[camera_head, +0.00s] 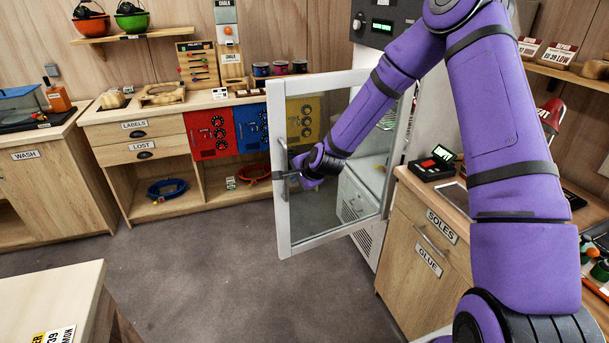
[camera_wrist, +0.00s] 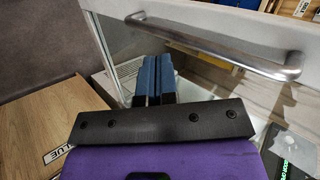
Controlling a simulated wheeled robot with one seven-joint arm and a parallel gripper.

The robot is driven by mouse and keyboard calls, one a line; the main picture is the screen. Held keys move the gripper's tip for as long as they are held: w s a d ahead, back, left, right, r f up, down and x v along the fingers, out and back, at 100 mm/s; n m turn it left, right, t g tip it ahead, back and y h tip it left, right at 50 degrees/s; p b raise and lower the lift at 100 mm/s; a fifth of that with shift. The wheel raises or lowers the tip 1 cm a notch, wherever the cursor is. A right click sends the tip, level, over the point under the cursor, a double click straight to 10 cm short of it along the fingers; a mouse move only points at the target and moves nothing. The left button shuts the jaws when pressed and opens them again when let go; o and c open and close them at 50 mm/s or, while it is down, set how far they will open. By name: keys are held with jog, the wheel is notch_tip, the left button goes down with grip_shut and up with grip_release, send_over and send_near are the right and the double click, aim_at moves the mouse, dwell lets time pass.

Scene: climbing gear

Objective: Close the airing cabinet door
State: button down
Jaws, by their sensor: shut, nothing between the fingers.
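The airing cabinet door (camera_head: 288,235) has a white frame and a clear glass pane, and it stands swung well open toward me. Its metal bar handle (camera_head: 281,155) is on the left side of the frame; in the wrist view the handle (camera_wrist: 220,50) crosses the upper half. My gripper (camera_head: 284,176) is at the door's left side, close to the handle. In the wrist view its blue fingers (camera_wrist: 154,78) are together and empty, with the bar beyond and to the right. I cannot tell whether they touch the door. The cabinet interior (camera_head: 365,185) shows through and behind the glass.
The SOLES and GLUE drawer unit (camera_head: 410,245) stands right of the cabinet, near the door's swing. A wooden table (camera_head: 50,295) is at lower left. The workbench (camera_head: 165,110) runs along the back. The grey floor (camera_head: 190,270) between is clear.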

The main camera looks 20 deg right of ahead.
jog(key=shift+w+a+r, duration=0.1)
jog(key=shift+w+a, duration=0.15)
jog(key=shift+w, duration=0.45)
jog(key=shift+w+a, duration=0.25)
jog(key=shift+w, duration=0.45)
